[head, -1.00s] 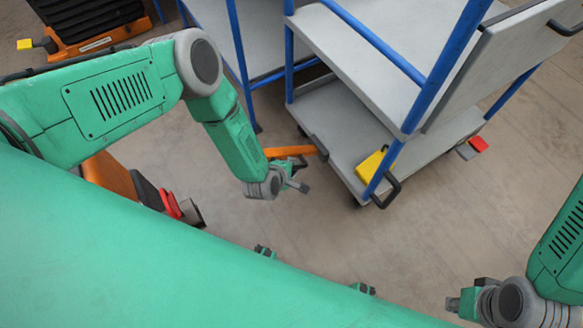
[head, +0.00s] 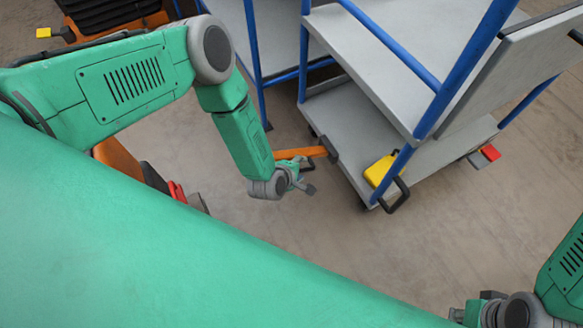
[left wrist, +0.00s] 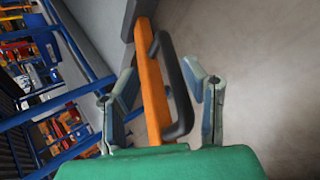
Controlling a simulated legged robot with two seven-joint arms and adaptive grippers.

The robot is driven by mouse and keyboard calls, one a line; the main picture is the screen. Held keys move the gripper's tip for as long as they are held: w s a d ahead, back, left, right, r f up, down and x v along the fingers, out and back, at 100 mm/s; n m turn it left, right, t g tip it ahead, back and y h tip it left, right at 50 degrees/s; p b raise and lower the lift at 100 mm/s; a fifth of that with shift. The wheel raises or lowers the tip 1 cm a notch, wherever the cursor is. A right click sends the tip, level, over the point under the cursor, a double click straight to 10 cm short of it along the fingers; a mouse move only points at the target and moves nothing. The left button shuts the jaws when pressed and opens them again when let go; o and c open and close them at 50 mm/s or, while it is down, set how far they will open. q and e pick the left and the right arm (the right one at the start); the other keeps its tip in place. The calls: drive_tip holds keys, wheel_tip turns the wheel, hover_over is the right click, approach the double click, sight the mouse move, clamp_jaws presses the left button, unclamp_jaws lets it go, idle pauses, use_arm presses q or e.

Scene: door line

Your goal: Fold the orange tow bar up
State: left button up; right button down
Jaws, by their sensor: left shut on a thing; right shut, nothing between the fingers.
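The orange tow bar (head: 305,153) sticks out leftwards from the near left end of a grey cart (head: 345,120) with blue posts, low above the floor. A black loop handle (left wrist: 174,85) runs along the bar's side in the left wrist view, where the bar (left wrist: 152,85) runs up the picture. My left gripper (head: 301,180) is at the bar's free end. Its fingers stand on both sides of the bar and handle, and it is shut on the tow bar. The exact contact is hard to see. My right gripper (head: 465,314) is shut and empty at lower right.
A yellow container (head: 380,170) stands on the cart's lower deck beside a black handle (head: 396,195). A red pedal (head: 490,153) sticks out at the cart's far side. Another blue-framed cart (head: 275,40) stands behind. The floor in front is clear.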

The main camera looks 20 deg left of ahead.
use_arm(q)
drive_tip(key=v, duration=1)
drive_tip(key=shift+s, duration=0.15)
drive_tip(key=s+a+r+m+g+y+p, duration=0.1)
drive_tip(key=s+a+r+m+g+p, duration=0.3)
drive_tip(key=s+r+m, duration=0.4)
drive_tip(key=s+a+r+m+g+p, duration=0.4)
drive_tip(key=s+a+r+m, duration=0.2)
drive_tip(key=s+r+m, duration=0.3)
drive_tip(key=s+m, duration=0.1)
drive_tip(key=m, duration=0.1)
drive_tip(key=shift+s+a+r+m+y, duration=0.25)
drive_tip(key=shift+r+m+y, duration=0.05)
drive_tip(key=shift+y, duration=0.1)
drive_tip(key=shift+s, duration=0.1)
